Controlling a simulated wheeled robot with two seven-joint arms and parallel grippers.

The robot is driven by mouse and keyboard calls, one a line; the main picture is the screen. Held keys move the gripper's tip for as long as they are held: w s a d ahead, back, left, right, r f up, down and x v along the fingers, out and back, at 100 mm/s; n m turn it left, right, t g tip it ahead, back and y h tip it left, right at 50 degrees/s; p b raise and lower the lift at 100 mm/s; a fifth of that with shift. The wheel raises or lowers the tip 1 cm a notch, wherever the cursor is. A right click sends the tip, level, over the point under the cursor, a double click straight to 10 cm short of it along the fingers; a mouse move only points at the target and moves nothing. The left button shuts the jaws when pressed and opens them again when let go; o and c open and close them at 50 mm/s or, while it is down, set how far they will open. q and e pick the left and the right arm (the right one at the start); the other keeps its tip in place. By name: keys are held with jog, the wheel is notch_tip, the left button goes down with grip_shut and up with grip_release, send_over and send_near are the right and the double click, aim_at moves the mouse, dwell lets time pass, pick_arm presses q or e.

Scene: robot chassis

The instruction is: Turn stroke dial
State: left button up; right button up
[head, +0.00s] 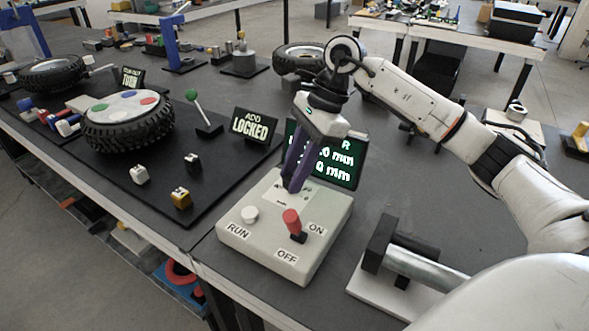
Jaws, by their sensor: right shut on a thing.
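A pale control box (262,255) stands on the dark bench, with a white RUN button (250,214) and a red-capped lever (292,222) between the ON and OFF labels. My right gripper (292,183) points down at the back part of the box's top, behind the lever. Its purple fingers are shut on the stroke dial, which they largely hide. A dark display with green edges and white text (340,165) stands behind the box, partly covered by the gripper; only parts of its "mm" readings show. My left gripper is not in view.
A black sign reading ADD LOCKED (252,125) and a green-knobbed lever (200,110) stand left of the box. A tyre with coloured discs (128,120) lies further left. A metal cylinder in a black holder (410,262) is at the right. Bare bench lies between box and holder.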

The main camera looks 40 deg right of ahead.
jog(key=shift+w+n, duration=0.1)
jog(key=shift+n, duration=0.3)
jog(key=shift+r, duration=0.1)
jog(key=o, duration=1.1)
jog(key=shift+c, duration=0.2)
jog(key=w+v, duration=0.1)
jog(key=v, duration=0.9)
jog(key=shift+s+p, duration=0.35)
jog(key=shift+s, duration=0.05)
jog(key=shift+d, duration=0.1)
